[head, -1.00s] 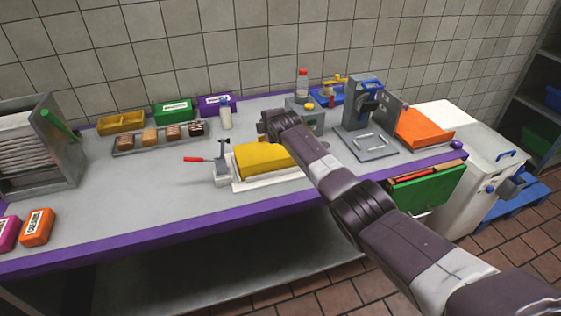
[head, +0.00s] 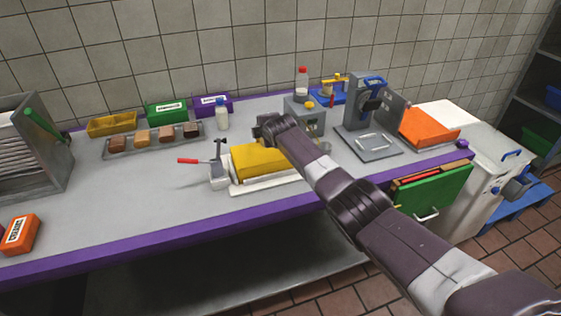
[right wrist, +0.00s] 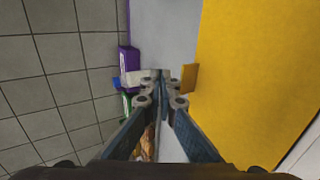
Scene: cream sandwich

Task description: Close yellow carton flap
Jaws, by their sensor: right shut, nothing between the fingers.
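The yellow carton (head: 258,163) lies on a white base on the grey worktop, in the middle of the head view. In the right wrist view its broad yellow side (right wrist: 255,75) fills the right, and a small yellow flap (right wrist: 190,78) sticks out from its edge. My right gripper (right wrist: 162,78) is shut and empty, with its fingertips just left of the flap. I cannot tell whether they touch it. In the head view the right gripper (head: 266,127) is behind the carton's top edge, and my arm covers its right end. My left gripper is not in view.
A lever tool with a red handle (head: 190,161) stands left of the carton. A milk bottle (head: 222,115), a green box (head: 167,111) and a purple box (head: 212,104) stand behind. A grey press (head: 366,140) is to the right.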

